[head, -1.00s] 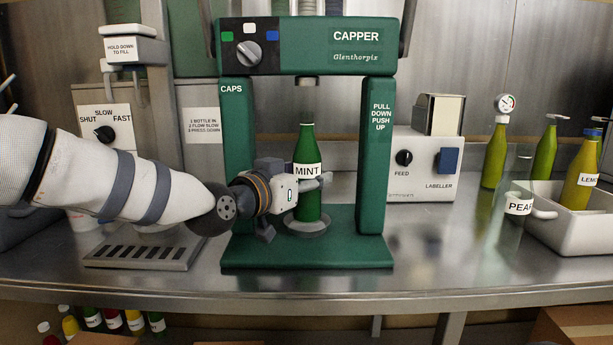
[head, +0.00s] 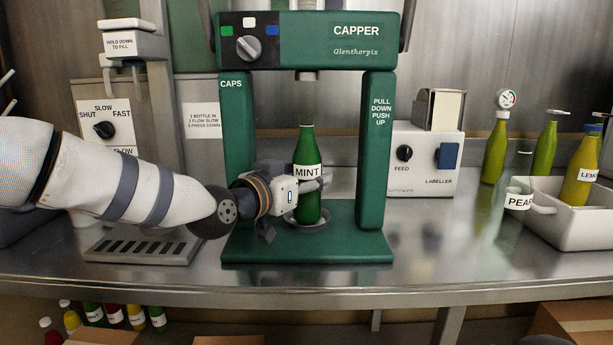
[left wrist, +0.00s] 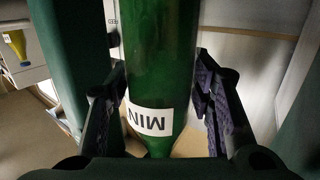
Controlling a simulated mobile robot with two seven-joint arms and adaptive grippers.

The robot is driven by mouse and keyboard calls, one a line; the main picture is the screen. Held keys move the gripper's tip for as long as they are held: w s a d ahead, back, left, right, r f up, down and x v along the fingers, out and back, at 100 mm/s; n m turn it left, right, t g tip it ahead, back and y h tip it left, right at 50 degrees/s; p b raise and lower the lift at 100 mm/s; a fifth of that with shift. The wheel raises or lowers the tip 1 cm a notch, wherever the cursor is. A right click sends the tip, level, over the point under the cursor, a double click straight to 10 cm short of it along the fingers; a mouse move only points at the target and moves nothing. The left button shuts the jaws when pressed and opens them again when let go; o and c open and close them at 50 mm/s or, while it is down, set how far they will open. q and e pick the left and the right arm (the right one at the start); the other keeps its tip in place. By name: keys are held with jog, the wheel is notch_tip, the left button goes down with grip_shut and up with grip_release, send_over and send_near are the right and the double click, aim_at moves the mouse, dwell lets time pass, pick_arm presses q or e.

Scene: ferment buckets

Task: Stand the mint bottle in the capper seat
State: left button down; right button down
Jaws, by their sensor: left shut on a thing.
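The green mint bottle (head: 307,198) stands upright inside the green capper (head: 376,150), label to the front. Its base is at the round grey capper seat (head: 291,219), within the rim as seen from the head; whether it bears on the seat floor I cannot tell. My left gripper (head: 310,186) comes in from the left and is shut on the bottle at mid-height. In the left wrist view the bottle (left wrist: 160,60) is between the two dark finger pads. The capper head is above the bottle's open neck with a gap.
The filler (head: 105,130) with its drip tray (head: 140,247) is at left, under my left arm. The labeller (head: 425,165) is at right. A white crate (head: 560,230) with bottles stands far right. The capper's posts flank the bottle closely.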

aim_at(303, 124)
jog(key=shift+r, duration=0.1)
dwell(0.3)
pick_arm(q)
jog(key=c, duration=0.7)
grip_release()
notch_tip(303, 124, up, 10)
pick_arm(e)
jog(key=shift+w, duration=0.1)
pick_arm(q)
jog(key=s+p, duration=0.6)
jog(key=s, duration=0.7)
jog(key=shift+r+p, duration=0.35)
jog(key=shift+r, duration=0.05)
pick_arm(e)
jog(key=w+r+t, duration=0.3)
jog(key=w+r, duration=0.4)
jog(key=r, duration=0.1)
jog(key=shift+w, duration=0.4)
